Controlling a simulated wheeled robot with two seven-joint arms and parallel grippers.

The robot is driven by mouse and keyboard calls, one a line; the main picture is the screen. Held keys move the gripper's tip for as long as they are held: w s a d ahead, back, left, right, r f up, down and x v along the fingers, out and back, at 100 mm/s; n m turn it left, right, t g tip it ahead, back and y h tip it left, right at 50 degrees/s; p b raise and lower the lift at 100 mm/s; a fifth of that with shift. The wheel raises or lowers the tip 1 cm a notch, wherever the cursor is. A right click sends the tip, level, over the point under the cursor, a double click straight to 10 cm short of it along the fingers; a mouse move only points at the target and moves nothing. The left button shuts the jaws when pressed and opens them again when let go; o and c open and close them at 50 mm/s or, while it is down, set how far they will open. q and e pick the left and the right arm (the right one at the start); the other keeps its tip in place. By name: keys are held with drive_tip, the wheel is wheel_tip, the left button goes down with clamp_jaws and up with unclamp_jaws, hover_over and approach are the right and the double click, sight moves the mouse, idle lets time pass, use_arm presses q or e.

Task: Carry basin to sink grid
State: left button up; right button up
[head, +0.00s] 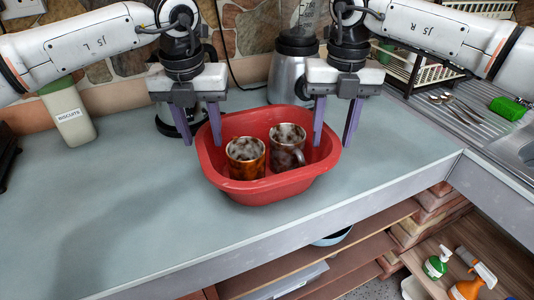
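The red basin (262,190) appears to rest on the grey counter near its front edge. It holds an orange-brown mug (246,158) and a mottled brown mug (287,147). My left gripper (199,135) is open at the basin's left rim, one finger outside and one at the inner side. My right gripper (336,135) is open at the right rim, with one finger on each side. I cannot tell whether the fingers touch the rim. A sink edge (526,154) shows at the far right; I cannot make out a grid in it.
A ridged metal drainboard (468,122) with cutlery and a green sponge (508,108) lies right. A dish rack (425,72), a steel blender-like jar (290,68) and a biscuits canister (69,117) stand behind. The counter (110,215) is clear at left; open shelves lie below.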

use_arm(q)
clamp_jaws()
use_arm(e)
clamp_jaws()
use_arm(q)
drive_tip(key=shift+r, duration=0.25)
use_arm(e)
drive_tip(key=shift+r, duration=0.25)
